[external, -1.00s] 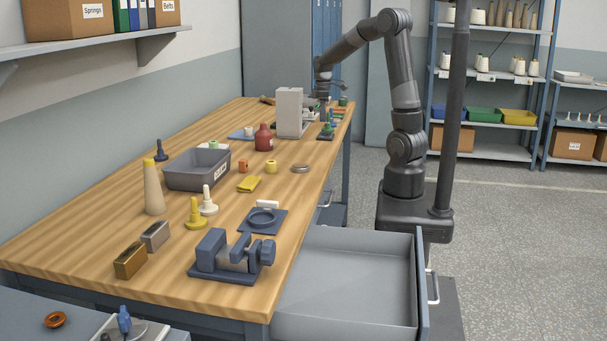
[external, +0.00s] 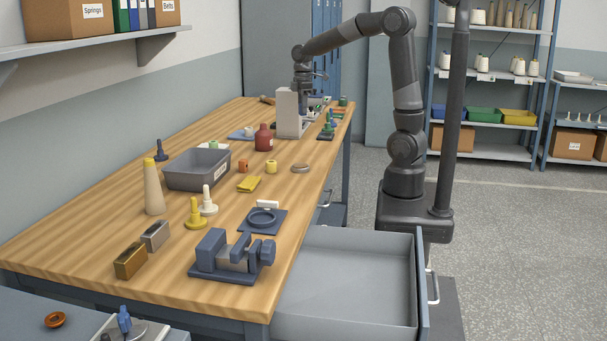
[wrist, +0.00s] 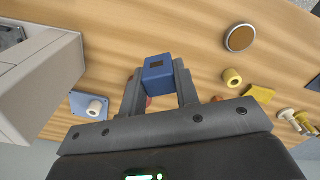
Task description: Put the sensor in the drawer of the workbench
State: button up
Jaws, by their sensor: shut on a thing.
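The sensor (wrist: 158,73) is a blue block with a small dark square on it. It sits between the fingertips of my gripper (wrist: 158,78) in the wrist view, which is shut on it. In the external view my gripper (external: 302,92) is at the far end of the workbench (external: 130,250), partly behind a pale grey upright box; I cannot make out the sensor there. The drawer (external: 345,315) is pulled open at the workbench's near right side and looks empty.
The pale upright box (external: 289,112) stands close to my gripper. The space above the drawer is clear.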

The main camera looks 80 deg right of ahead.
jog(key=s+a+n, duration=0.3)
jog(key=a+n, duration=0.8)
jog(key=a, duration=2.4)
jog(key=s+a+n, duration=1)
jog(key=s+a, duration=0.9)
jog(key=s, duration=0.5)
notch_tip(320, 180, down, 19)
jog(key=s+a+f, duration=0.2)
jog(key=s, duration=0.1)
jog(key=s+a+f, duration=0.2)
jog(key=a, duration=0.1)
jog(key=s+a+f, duration=0.3)
jog(key=shift+s+a, duration=0.2)
jog(key=shift+s, duration=0.1)
jog(key=shift+f, duration=2)
jog(key=shift+f, duration=0.1)
